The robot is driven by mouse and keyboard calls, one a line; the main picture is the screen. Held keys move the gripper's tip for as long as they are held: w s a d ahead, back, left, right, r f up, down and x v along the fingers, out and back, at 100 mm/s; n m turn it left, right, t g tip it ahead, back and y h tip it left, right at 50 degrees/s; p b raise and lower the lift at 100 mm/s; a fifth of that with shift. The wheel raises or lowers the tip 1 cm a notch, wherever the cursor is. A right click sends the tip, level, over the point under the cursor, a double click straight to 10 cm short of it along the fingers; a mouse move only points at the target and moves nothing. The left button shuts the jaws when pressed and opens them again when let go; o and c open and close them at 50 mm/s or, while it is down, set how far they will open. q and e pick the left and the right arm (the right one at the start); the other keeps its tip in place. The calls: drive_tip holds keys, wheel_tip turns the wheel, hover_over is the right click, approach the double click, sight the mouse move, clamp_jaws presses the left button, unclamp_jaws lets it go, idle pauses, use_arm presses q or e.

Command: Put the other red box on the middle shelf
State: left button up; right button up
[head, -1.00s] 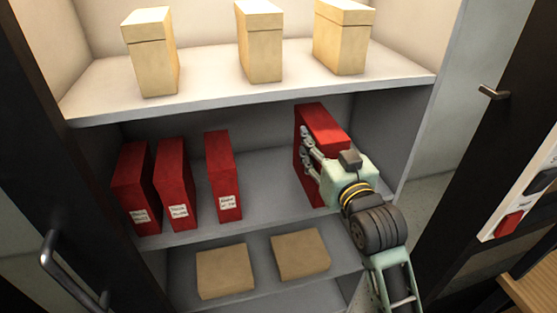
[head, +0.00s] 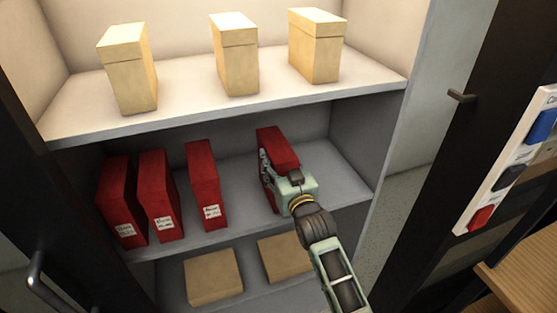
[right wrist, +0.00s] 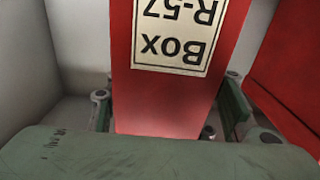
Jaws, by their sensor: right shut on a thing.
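My right gripper (head: 274,172) is shut on a red box (head: 280,147) in the right part of the middle shelf (head: 335,170). The held box stands roughly upright; whether its base touches the shelf is hard to tell. In the right wrist view the held box (right wrist: 160,105) sits between the fingers, with an upside-down label reading "Box R-57". Three more red boxes stand on this shelf to the left: one at far left (head: 115,190), one beside it (head: 157,185), and a third (head: 203,175) nearest the held box. My left gripper is not in view.
Three tan boxes, such as the right one (head: 315,50), stand on the top shelf above. Brown boxes (head: 213,275) lie on the bottom shelf. A red surface (right wrist: 290,70) is close on the right in the wrist view. Dark doors (head: 480,130) flank the cabinet.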

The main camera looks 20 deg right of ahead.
drive_tip(key=o, duration=1.5)
drive_tip(key=shift+o, duration=0.2)
drive_tip(key=s+b, duration=0.2)
drive_tip(key=s, duration=1)
drive_tip(key=shift+d+b, duration=0.2)
drive_tip(key=shift+b, duration=0.15)
